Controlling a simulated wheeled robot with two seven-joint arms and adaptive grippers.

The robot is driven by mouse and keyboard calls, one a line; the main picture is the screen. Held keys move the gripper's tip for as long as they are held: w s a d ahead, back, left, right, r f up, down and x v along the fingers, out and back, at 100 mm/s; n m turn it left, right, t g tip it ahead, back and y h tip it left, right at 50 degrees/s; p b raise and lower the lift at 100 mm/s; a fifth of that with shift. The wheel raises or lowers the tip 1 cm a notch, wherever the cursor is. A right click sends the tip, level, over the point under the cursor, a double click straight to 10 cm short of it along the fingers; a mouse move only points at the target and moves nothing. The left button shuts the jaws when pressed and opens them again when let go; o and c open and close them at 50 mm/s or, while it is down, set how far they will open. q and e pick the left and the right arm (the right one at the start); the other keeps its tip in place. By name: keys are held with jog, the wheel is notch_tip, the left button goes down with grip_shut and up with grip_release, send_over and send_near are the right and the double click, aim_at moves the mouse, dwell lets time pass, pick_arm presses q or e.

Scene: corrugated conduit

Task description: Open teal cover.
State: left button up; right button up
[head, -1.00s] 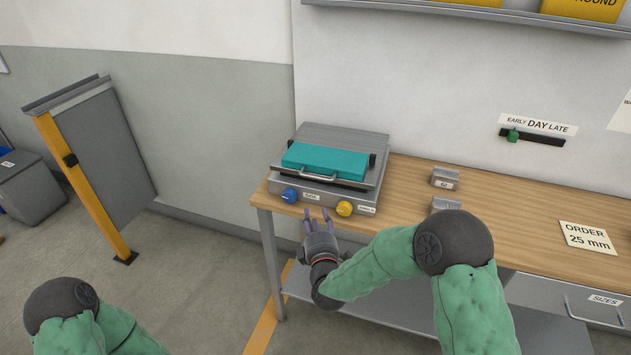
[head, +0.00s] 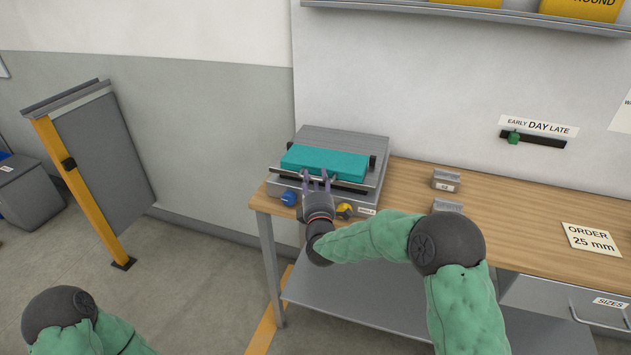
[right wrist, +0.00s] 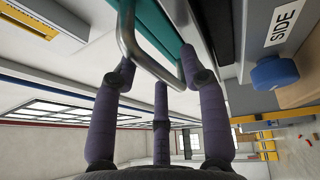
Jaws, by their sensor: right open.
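The teal cover (head: 324,159) lies flat, closed on top of the grey machine (head: 343,140) at the left end of the bench. In the right wrist view the teal cover (right wrist: 160,28) shows at the top behind its metal bar handle (right wrist: 142,58). My right gripper (head: 316,182) is in front of the machine, its purple fingers pointing at the handle. In the right wrist view the open fingers (right wrist: 158,70) are spread around the handle, close to it; contact cannot be told. Of my left arm, only a part shows at the bottom left; its gripper is out of view.
A blue knob (head: 289,198) and a yellow knob (head: 345,210) sit on the machine's front, either side of my right gripper. Two small grey blocks (head: 446,181) stand to the right on the wooden bench (head: 510,213). A shelf (head: 450,12) hangs above.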

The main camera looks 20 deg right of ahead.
jog(key=shift+w+r, duration=0.1)
jog(key=shift+w, duration=0.25)
grip_shut()
